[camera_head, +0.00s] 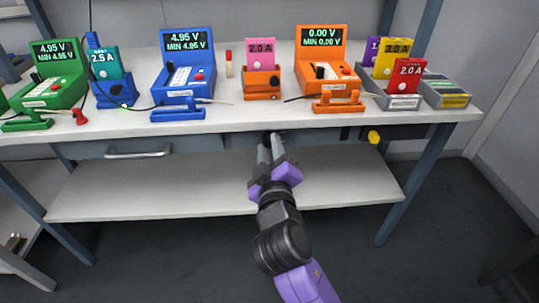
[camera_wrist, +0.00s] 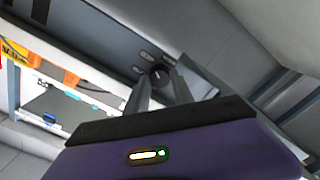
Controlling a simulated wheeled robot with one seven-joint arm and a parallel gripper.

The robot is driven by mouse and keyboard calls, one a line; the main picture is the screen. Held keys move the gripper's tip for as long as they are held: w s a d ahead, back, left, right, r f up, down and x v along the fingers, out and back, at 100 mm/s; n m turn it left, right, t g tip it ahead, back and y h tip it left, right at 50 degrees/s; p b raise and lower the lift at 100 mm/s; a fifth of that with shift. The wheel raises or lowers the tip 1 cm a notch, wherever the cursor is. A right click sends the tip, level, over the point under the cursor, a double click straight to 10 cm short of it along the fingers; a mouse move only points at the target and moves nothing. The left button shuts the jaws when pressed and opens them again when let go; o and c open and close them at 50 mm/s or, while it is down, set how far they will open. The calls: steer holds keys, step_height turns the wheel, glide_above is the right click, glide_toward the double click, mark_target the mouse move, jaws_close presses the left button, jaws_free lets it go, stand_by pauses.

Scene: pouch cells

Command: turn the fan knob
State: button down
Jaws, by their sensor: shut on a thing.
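The fan knob (camera_wrist: 160,75) is a small round black knob with a light mark, on the grey front panel of the bench. In the wrist view it sits between the tips of my gripper (camera_wrist: 164,88), with small oval labels beside it. In the head view my gripper (camera_head: 270,148) reaches up to the panel under the bench top's front edge, and its fingers are shut on the knob, which they mostly hide. The knob's exact angle is hard to read.
Above, the bench top (camera_head: 230,116) carries a green tester (camera_head: 48,90), a blue tester (camera_head: 185,75), an orange tester (camera_head: 322,72) and several coloured cells in holders. A drawer handle (camera_head: 138,152) is at left, a yellow part (camera_head: 373,137) at right. The lower shelf (camera_head: 150,190) is bare.

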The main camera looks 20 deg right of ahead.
steer(key=m+b, duration=0.1)
steer(key=m, duration=0.1)
steer(key=m+b, duration=0.2)
steer(key=m, duration=0.1)
steer(key=shift+f+m+b, duration=0.25)
steer(key=shift+m+b, duration=0.05)
steer(key=shift+b, duration=0.1)
steer(key=m+b, duration=0.3)
steer(key=m, duration=0.2)
steer(key=shift+d+r+m, duration=0.1)
steer(key=shift+m, duration=0.2)
steer(key=c, duration=1.1)
jaws_free()
steer(key=shift+r, duration=0.1)
steer(key=shift+s, duration=0.1)
steer(key=shift+p+v, duration=0.7)
steer(key=shift+v, duration=3.15)
